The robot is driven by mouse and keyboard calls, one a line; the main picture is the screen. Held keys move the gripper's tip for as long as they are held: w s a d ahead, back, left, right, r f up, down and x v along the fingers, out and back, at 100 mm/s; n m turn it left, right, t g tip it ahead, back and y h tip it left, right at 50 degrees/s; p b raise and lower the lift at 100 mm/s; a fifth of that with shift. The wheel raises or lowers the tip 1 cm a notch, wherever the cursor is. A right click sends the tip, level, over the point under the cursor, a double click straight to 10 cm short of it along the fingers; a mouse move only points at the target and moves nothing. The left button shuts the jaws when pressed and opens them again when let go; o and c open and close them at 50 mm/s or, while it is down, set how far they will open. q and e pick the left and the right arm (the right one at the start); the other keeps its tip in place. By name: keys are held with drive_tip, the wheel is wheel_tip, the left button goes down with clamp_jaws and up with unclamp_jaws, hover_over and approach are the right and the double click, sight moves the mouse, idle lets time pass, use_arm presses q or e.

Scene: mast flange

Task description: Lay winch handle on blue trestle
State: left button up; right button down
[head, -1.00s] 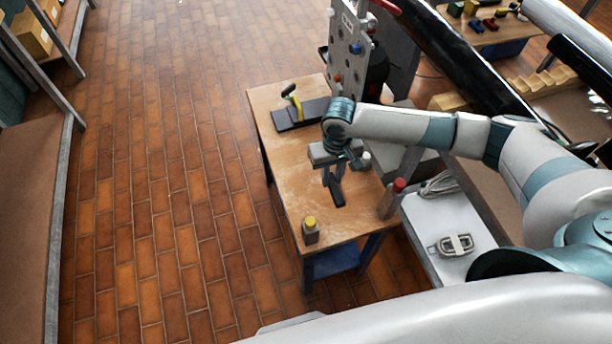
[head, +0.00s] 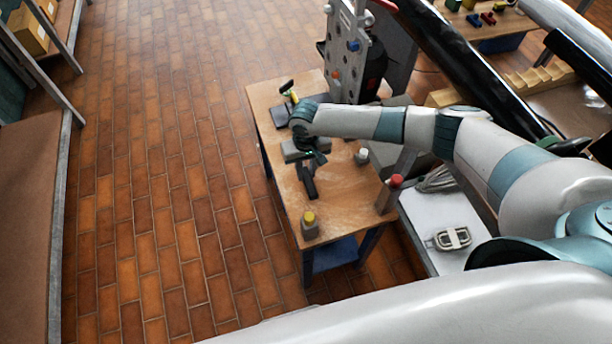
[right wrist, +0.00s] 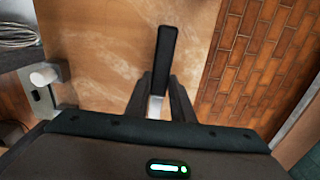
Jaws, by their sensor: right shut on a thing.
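The winch handle shows in the right wrist view as a black grip (right wrist: 167,55) with a short silver shank. My right gripper (right wrist: 160,100) is shut on that shank, and the grip points away from the palm. In the head view the black handle (head: 310,185) hangs below my right gripper (head: 305,165), over the wooden top of a table (head: 345,215) with blue parts underneath, apparently the blue trestle. I cannot tell whether the handle touches the top. My left gripper is not in view.
A yellow-capped bottle (head: 310,225) stands at the table's near edge, a red-capped one (head: 389,194) at its right edge. A white-capped item (head: 362,156) and a dark tray (head: 284,116) are also there. A grey panel (head: 345,55) rises behind. The near middle top is clear.

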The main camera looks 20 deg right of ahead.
sight(306, 174)
drive_tip(key=shift+f+p, duration=0.3)
drive_tip(key=shift+f, duration=0.55)
drive_tip(key=shift+f+p, duration=0.55)
drive_tip(key=shift+p, duration=0.05)
drive_tip(key=shift+f, duration=0.25)
drive_tip(key=shift+f, duration=0.2)
drive_tip(key=c, duration=1.5)
unclamp_jaws()
drive_tip(key=shift+c, duration=0.2)
drive_tip(key=shift+f+b, duration=0.1)
drive_tip(key=shift+b, duration=0.5)
wheel_tip(306, 174, up, 18)
drive_tip(key=b, duration=0.4)
drive_tip(key=shift+d+f, duration=0.15)
